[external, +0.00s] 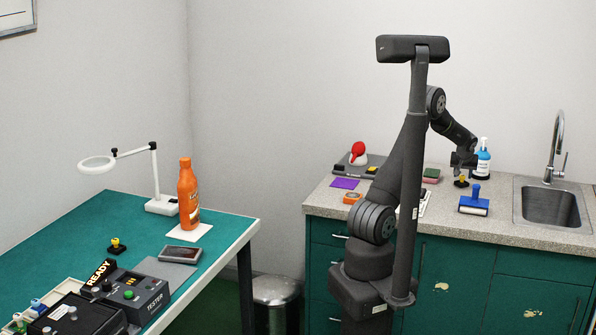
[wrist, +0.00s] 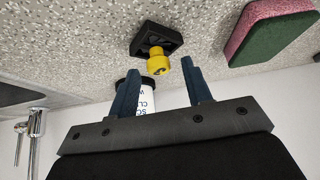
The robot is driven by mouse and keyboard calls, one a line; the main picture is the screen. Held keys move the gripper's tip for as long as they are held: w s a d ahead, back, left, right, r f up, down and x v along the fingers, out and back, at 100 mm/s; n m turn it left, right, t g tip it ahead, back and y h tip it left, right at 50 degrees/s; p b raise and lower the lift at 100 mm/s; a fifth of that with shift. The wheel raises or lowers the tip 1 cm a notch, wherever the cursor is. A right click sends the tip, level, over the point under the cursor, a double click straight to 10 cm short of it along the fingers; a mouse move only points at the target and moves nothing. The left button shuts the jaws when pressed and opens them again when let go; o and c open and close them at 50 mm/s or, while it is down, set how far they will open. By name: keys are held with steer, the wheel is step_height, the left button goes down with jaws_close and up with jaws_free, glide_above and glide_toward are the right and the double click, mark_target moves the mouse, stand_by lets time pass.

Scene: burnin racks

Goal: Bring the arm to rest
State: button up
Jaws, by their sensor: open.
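My gripper (external: 463,163) is over the counter beside the sink, at the end of my bent arm. In the wrist view its two blue fingers (wrist: 160,72) are apart, with nothing held between them. A small yellow-knobbed piece on a black square base (wrist: 155,42) sits on the counter just past the fingertips. The same yellow-knobbed piece (external: 461,181) shows right below my gripper in the external view. I cannot tell whether a finger touches the knob.
A blue-and-white bottle (external: 483,160) stands close behind my gripper. A blue-handled roller (external: 474,202) and a pink-and-green sponge (wrist: 270,30) lie nearby. The sink (external: 550,205) and faucet (external: 557,140) are to the right. A green table (external: 60,235) with a tester is at left.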

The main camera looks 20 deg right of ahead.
steer(key=r, duration=0.4)
steer(key=shift+s, duration=0.4)
steer(key=s+r, duration=0.6)
steer(key=s, duration=0.4)
steer(key=w+a+n+y, duration=0.15)
steer(key=w+a, duration=0.25)
steer(key=w, duration=0.4)
steer(key=w+a+r+n+t, duration=0.15)
steer(key=w+a, duration=0.25)
steer(key=w, duration=0.4)
steer(key=w+a+n+y, duration=0.15)
steer(key=w+a, duration=0.25)
steer(key=w, duration=0.4)
steer(key=w+a+r+n+y, duration=0.1)
steer(key=w+a+n, duration=0.4)
steer(key=w+a, duration=1.5)
steer(key=shift+w+a+y, duration=0.15)
steer(key=shift+a+y, duration=0.25)
steer(key=shift+a, duration=0.85)
